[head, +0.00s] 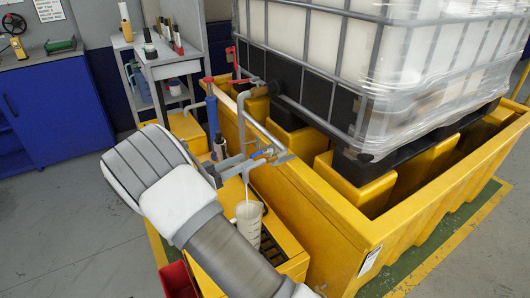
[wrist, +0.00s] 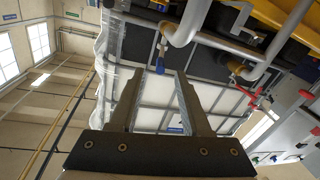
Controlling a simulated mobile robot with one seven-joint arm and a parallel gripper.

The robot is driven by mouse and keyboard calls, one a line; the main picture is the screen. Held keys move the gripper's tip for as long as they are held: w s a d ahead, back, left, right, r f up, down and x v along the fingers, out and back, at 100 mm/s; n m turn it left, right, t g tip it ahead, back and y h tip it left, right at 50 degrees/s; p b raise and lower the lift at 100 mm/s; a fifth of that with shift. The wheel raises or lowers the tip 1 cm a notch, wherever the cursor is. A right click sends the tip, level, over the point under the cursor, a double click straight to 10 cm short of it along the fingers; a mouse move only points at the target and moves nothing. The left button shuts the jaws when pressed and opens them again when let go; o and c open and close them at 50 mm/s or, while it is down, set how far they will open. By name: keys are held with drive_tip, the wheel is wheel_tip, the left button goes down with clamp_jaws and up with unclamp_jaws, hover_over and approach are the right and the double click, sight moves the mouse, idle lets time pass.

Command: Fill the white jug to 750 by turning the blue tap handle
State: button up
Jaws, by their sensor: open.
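The white jug (head: 248,224) stands upright on the yellow ledge below the pipework in the head view. A thin pale stream (head: 247,188) runs down from the spout above into its mouth. The liquid level and the marks on the jug are too small to read. The blue tap handle (head: 258,153) is on the pipe just above and right of the jug.
A white caged tank (head: 345,50) stands in a yellow bund (head: 340,215), right of the pipes. Red-handled pipework (head: 228,80) and a blue upright cylinder (head: 212,115) are close behind. A red bin (head: 177,280) is at the front. Grey floor is clear at left.

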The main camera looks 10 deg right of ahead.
sight(260, 152)
drive_tip(key=b+x, duration=0.1)
drive_tip(key=x, duration=0.8)
drive_tip(key=shift+w+d, duration=0.1)
drive_tip(key=shift+d, duration=0.1)
clamp_jaws()
idle(1.0)
